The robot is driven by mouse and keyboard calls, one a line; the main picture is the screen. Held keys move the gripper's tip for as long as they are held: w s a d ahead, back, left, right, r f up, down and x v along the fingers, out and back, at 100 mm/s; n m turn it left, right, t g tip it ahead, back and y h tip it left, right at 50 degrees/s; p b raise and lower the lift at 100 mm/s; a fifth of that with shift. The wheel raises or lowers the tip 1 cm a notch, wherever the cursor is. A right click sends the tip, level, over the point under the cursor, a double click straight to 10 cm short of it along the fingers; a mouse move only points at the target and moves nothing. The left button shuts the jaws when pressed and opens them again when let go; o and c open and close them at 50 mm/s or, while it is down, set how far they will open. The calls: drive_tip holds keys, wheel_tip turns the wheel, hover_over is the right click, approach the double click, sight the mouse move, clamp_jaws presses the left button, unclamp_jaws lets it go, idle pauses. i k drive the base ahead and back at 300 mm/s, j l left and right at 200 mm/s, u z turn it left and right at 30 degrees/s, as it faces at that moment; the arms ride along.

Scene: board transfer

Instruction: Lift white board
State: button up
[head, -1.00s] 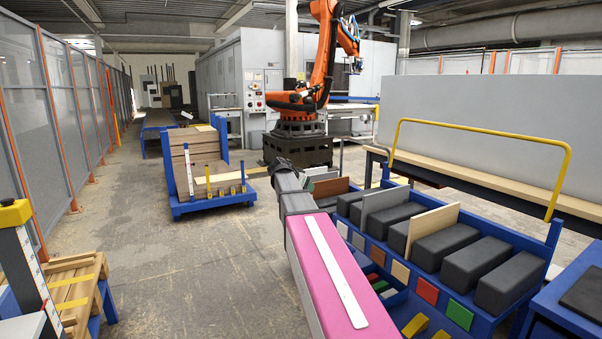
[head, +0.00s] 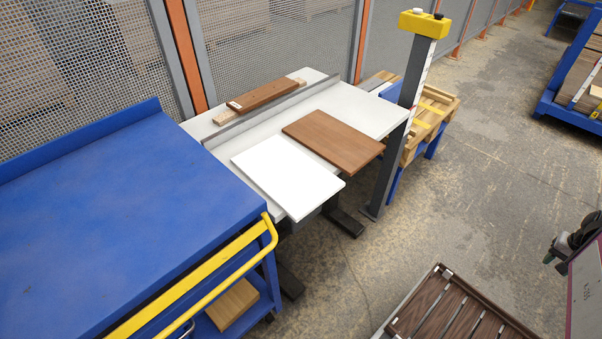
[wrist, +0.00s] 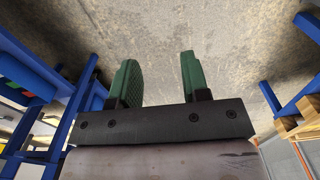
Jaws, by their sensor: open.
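The white board (head: 288,174) lies flat on the light grey table (head: 386,112) in the head view. Its front corner sticks out past the table's near edge. A brown board (head: 334,141) lies beside it to the right, with a narrow gap between them. My gripper (wrist: 157,80) shows in the wrist view with two green fingers apart and nothing between them, over bare floor. In the head view only part of my arm shows at the right edge, well away from the white board.
A blue cart (head: 120,220) with a yellow rail (head: 200,285) stands left of the table. A grey post with a yellow top (head: 424,23) stands at the table's right corner. A dark slatted wooden piece (head: 458,312) is at the bottom. Concrete floor (head: 490,180) is open on the right.

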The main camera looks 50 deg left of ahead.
sight(296, 183)
drive_tip(key=u, duration=1.8)
drive_tip(key=j, duration=0.1)
